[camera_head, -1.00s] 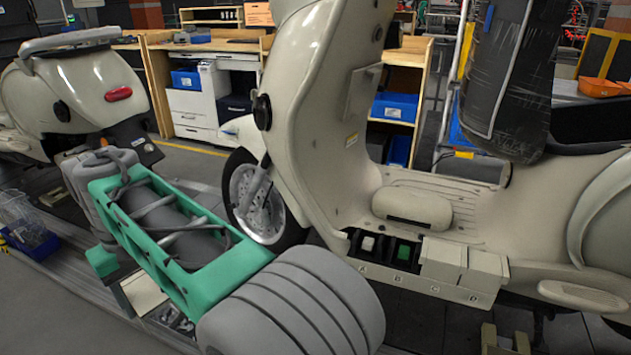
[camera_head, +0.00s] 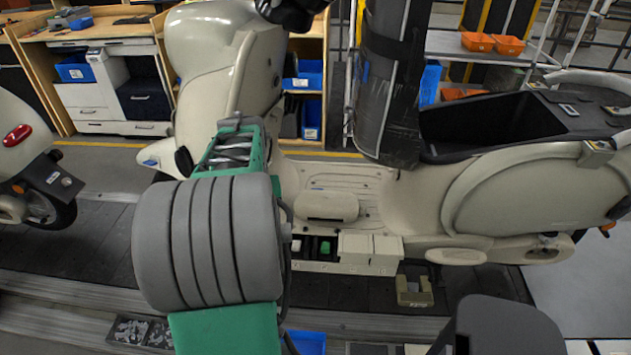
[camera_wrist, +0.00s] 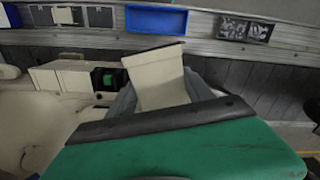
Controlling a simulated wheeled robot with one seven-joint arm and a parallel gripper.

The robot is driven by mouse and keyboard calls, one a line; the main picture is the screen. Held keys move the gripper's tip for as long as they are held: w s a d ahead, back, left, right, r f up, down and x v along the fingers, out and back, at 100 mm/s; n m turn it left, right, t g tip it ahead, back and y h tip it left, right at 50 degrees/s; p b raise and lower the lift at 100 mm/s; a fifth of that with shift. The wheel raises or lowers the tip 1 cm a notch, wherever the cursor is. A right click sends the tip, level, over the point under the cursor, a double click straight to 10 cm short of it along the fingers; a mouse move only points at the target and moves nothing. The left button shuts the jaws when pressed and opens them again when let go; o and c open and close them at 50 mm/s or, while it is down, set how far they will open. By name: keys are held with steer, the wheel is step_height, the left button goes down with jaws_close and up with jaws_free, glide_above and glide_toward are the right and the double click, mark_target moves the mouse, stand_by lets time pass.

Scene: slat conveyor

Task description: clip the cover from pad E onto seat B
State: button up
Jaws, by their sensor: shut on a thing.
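In the wrist view my gripper (camera_wrist: 160,95) is shut on a cream cover (camera_wrist: 157,70), which sticks out tilted beyond the grey fingers. Seat B (camera_wrist: 109,79) is an open black recess with a green part inside, just left of the held cover; it also shows in the head view (camera_head: 325,247). The cover appears apart from it. Seats C (camera_head: 355,247) and D (camera_head: 386,250) have cream covers on. Seat A (camera_head: 297,245) shows a pale part in the head view, partly hidden by my arm. My gripper is hidden in the head view. I cannot identify pad E.
The seats lie along the lower edge of a cream scooter body (camera_head: 405,200). A blue tray (camera_wrist: 155,20) and bins of metal parts (camera_wrist: 247,28) lie on the near ledge. An olive bracket (camera_head: 414,290) stands below the scooter. A dark wrapped column (camera_head: 385,80) rises behind.

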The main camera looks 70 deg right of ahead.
steer(key=s+d+r+m+p, duration=0.1)
steer(key=s+d+p, duration=0.25)
steer(key=s, duration=0.35)
steer(key=n, duration=1.6)
glide_above(326, 245)
step_height(326, 245, down, 8)
steer(key=shift+f, duration=0.15)
steer(key=shift+a+f, duration=0.1)
steer(key=shift+f, duration=0.05)
steer(key=shift+f+b, duration=2.5)
steer(key=shift+f, duration=1.25)
steer(key=shift+f+b, duration=0.45)
steer(key=shift+f, duration=0.05)
